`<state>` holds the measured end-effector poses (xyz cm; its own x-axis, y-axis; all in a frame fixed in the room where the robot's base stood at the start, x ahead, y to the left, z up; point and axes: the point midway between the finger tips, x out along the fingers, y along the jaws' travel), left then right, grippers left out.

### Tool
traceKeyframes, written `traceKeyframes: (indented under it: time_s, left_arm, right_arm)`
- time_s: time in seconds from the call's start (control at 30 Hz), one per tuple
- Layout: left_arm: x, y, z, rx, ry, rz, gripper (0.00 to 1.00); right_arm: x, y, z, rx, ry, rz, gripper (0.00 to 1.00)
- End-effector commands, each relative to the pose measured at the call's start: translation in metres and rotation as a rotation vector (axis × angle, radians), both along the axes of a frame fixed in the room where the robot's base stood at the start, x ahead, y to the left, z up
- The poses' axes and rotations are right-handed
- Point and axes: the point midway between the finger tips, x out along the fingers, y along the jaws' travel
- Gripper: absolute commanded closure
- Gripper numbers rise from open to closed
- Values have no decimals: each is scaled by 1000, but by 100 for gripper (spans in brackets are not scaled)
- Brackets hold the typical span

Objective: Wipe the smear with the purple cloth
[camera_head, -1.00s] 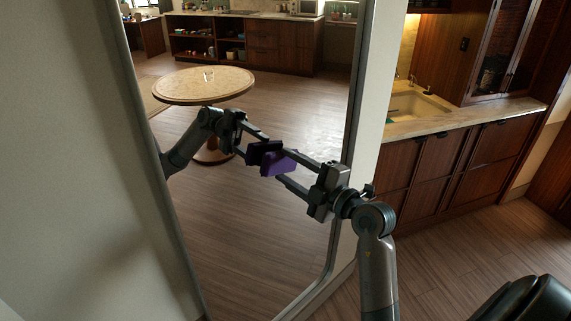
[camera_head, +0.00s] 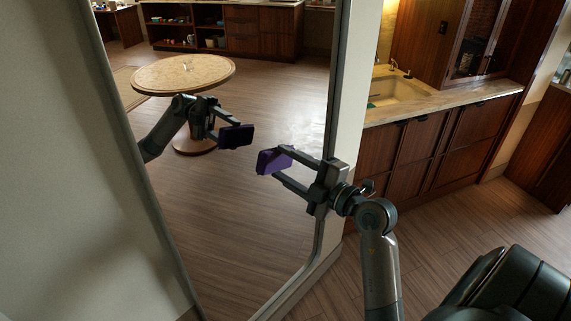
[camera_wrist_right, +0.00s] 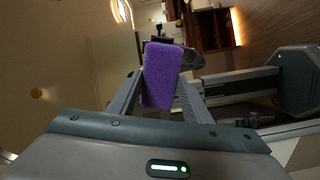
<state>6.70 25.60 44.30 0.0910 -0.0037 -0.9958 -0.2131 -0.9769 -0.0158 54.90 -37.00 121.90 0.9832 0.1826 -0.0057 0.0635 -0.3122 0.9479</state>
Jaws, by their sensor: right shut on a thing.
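A large framed mirror (camera_head: 220,230) stands in front of me. My right gripper (camera_head: 278,164) comes in from the right and is shut on the purple cloth (camera_head: 273,161), a thick block-like pad. The cloth also shows between the fingers in the right wrist view (camera_wrist_right: 160,78). A clear gap separates the cloth from its reflection (camera_head: 237,136), so it is off the glass. A faint whitish patch (camera_head: 309,132), which looks like the smear, is on the mirror up and right of the cloth, near the right frame. My left gripper is not in view; the arm at left is a reflection.
A round table (camera_head: 183,72) and shelves show as reflections in the mirror. A pale wall (camera_head: 60,180) is at left. A counter with a sink (camera_head: 398,88) and wooden cabinets (camera_head: 430,150) stand at right.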

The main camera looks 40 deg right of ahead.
Motion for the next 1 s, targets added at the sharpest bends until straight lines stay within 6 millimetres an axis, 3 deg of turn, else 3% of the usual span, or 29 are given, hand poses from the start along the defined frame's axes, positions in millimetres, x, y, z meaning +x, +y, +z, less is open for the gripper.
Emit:
traceKeyframes:
  time_s: [0.43,1.0]
  left_arm:
    - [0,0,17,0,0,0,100]
    - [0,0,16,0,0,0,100]
  right_arm:
    - [-27,-6,1,1,0,-1,73]
    - [-28,-5,0,0,-1,0,73]
